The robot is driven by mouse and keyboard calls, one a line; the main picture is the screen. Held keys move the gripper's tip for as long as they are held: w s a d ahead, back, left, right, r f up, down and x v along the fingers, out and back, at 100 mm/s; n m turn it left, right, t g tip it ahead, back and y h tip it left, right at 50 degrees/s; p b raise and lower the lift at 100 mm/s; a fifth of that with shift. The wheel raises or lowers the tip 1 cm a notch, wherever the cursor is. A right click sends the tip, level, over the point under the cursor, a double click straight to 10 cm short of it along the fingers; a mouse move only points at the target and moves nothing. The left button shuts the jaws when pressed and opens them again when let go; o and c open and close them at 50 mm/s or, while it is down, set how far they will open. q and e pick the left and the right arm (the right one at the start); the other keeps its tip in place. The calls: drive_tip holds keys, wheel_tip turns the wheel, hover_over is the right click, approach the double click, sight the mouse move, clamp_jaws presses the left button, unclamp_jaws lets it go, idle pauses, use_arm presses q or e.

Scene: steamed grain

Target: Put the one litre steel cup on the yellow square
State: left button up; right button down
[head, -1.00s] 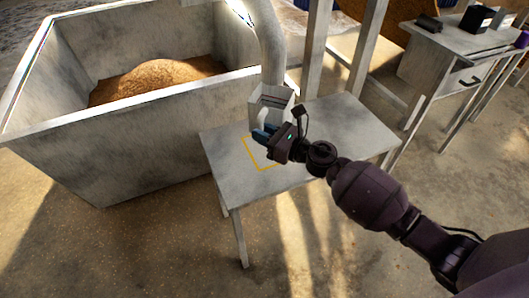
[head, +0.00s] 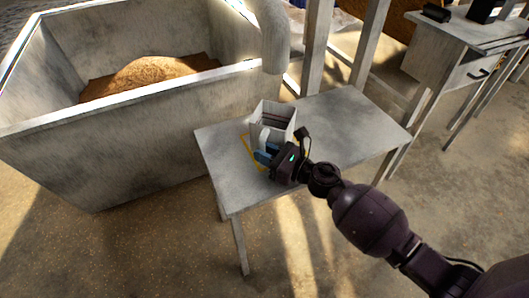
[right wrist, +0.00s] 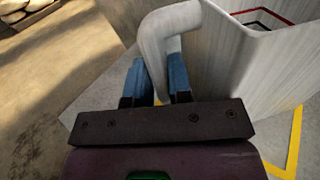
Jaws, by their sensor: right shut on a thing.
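The steel cup (head: 270,114) is a square, open-topped grey vessel with a side handle. My right gripper (head: 265,153) is shut on that handle, at the cup's near side. The right wrist view shows the handle (right wrist: 152,45) between the two blue fingers and the cup wall (right wrist: 235,75) to the right. The yellow square (head: 246,142) is an outline on the small table, partly hidden by the cup and gripper. Its line also shows beside and below the cup in the right wrist view (right wrist: 295,140). The cup looks upright, over or on the square; I cannot tell whether its base touches. My left gripper is out of view.
The small grey table (head: 340,130) is otherwise clear to the right. A large grey bin (head: 150,130) with brown grain (head: 150,75) stands at left. A spout pipe (head: 273,40) hangs behind the cup. A desk (head: 450,60) stands at the back right.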

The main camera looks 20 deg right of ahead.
drive_tip(key=shift+f, duration=0.15)
drive_tip(key=c, duration=1.5)
unclamp_jaws()
drive_tip(key=shift+f, duration=0.15)
drive_tip(key=o, duration=0.5)
drive_tip(key=shift+c, duration=0.2)
drive_tip(key=shift+r, duration=0.2)
drive_tip(key=shift+r, duration=0.2)
drive_tip(key=v, duration=1.2)
drive_tip(key=shift+p, duration=0.4)
drive_tip(key=shift+f, duration=0.1)
